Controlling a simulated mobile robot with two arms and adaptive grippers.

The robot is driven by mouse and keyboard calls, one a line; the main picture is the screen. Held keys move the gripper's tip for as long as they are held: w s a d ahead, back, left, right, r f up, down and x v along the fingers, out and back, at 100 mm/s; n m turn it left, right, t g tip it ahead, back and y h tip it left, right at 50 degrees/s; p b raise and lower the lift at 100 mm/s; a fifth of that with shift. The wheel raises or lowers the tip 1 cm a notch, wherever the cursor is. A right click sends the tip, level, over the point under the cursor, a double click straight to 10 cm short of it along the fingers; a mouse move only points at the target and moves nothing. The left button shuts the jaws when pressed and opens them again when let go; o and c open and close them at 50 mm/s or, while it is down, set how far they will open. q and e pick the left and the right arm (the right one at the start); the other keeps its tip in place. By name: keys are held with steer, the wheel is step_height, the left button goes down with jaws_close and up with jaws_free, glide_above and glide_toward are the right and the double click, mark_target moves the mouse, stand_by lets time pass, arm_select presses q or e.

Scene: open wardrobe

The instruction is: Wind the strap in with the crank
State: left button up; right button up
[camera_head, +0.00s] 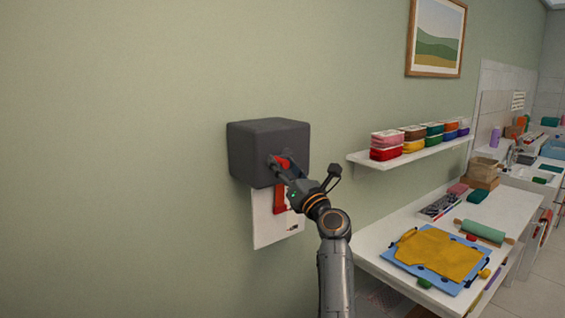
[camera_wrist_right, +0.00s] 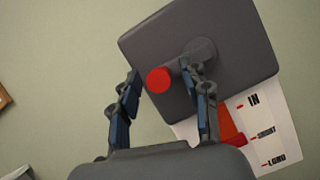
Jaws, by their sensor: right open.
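A dark grey box (camera_head: 264,140) is fixed to the green wall; it also fills the upper right of the right wrist view (camera_wrist_right: 235,45). Its crank has a red knob (camera_wrist_right: 158,79), which also shows in the head view (camera_head: 283,161). The red strap (camera_head: 279,199) hangs below the box, in front of a white card (camera_head: 262,222). My right gripper (camera_head: 303,169) is open. In the right wrist view the knob appears between its two fingers (camera_wrist_right: 164,76), nearer the left one; contact cannot be told. My left gripper is out of view.
The card in the right wrist view (camera_wrist_right: 275,135) has marks for IN, SHORT and LONG. To the right are a wall shelf (camera_head: 410,155) with stacked coloured tubs and a white table (camera_head: 395,222) with yellow dough and a rolling pin. The wall left of the box is bare.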

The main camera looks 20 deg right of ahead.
steer(key=shift+w+r, duration=0.15)
steer(key=shift+w, duration=0.15)
